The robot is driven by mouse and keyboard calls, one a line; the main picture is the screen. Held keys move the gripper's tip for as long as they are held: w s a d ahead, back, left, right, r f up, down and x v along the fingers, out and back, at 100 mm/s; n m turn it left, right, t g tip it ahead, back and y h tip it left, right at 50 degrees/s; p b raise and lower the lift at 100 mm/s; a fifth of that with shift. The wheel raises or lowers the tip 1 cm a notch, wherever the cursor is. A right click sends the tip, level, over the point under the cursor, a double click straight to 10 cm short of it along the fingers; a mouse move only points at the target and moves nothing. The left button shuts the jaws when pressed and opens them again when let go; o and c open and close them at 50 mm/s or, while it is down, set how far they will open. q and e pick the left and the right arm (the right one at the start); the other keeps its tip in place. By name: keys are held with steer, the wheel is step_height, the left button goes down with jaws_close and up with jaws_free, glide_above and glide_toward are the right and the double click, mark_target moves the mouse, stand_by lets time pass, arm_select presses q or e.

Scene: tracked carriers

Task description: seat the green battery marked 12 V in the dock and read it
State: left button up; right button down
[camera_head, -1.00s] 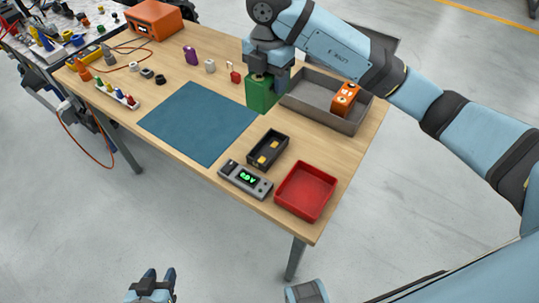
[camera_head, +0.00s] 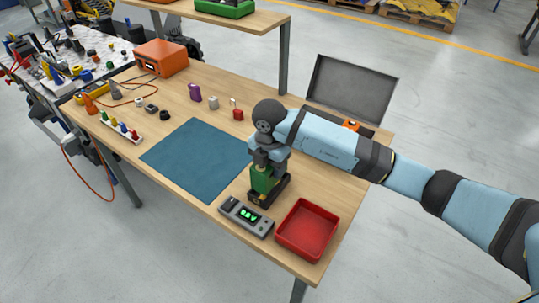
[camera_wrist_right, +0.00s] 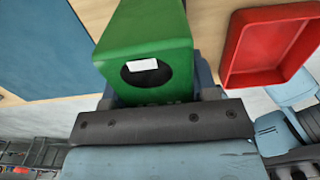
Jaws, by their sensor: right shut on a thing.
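My right gripper (camera_head: 265,163) is shut on the green battery (camera_head: 262,181) and holds it upright at the black dock (camera_head: 281,190). The battery's lower end overlaps the dock; I cannot tell whether it is inside or just above. In the right wrist view the green battery (camera_wrist_right: 145,28) fills the upper middle, with a dark oval and a white patch; its marking is not readable. The grey meter (camera_head: 246,217) beside the dock shows green characters too small to read surely. My left gripper is out of view.
A red tray (camera_head: 307,229) stands right of the meter. A blue mat (camera_head: 195,157) lies left of the dock. An orange battery (camera_head: 351,124) shows behind my right arm, by a raised grey panel (camera_head: 352,88). Small items and an orange box (camera_head: 161,58) are farther back.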

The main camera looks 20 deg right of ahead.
steer(key=shift+f, duration=2.15)
steer(key=shift+f, duration=0.1)
steer(key=shift+c, duration=2)
jaws_free()
steer(key=shift+s+f, duration=0.1)
steer(key=shift+r, duration=0.3)
step_height(320, 180, up, 11)
steer(key=shift+r, duration=0.4)
